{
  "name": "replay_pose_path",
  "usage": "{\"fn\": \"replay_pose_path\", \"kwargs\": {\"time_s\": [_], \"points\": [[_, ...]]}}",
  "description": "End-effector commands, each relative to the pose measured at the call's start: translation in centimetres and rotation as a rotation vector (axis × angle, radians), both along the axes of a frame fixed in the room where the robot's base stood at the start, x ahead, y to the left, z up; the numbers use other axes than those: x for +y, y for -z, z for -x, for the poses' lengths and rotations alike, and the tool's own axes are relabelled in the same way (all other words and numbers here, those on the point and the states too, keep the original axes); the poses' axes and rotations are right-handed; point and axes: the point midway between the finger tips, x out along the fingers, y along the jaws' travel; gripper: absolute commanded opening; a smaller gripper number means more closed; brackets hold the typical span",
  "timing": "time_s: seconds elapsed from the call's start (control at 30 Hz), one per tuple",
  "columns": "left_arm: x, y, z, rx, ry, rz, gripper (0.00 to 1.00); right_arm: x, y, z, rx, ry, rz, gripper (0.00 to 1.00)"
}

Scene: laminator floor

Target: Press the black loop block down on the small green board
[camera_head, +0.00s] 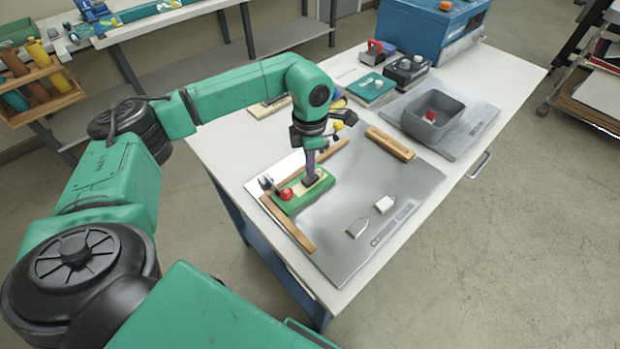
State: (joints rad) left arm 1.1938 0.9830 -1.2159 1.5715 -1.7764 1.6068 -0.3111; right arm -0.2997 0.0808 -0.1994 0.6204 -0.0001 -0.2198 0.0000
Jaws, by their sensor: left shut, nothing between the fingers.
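The small green board (319,188) lies at the left of a grey mat on the white table, between wooden strips. A dark piece shows at the fingertips, low on the board; I cannot tell the black loop block apart from the fingertips there. The fingers hide that part of the board. My right gripper is not in view.
Wooden strips (292,228) and a wooden bar (390,145) lie on the grey mat (400,180). A grey bin (432,115) and a blue machine (430,30) stand farther back. The mat's middle is clear.

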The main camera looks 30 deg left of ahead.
Motion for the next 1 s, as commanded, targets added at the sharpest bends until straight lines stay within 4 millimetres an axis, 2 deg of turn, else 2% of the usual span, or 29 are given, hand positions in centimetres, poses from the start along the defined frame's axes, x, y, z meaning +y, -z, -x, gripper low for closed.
{"fn": "replay_pose_path", "kwargs": {"time_s": [1.0], "points": [[0.0,1.4,0.0,0.0,0.0,0.0,0.0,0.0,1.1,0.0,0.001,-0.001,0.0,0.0]]}}
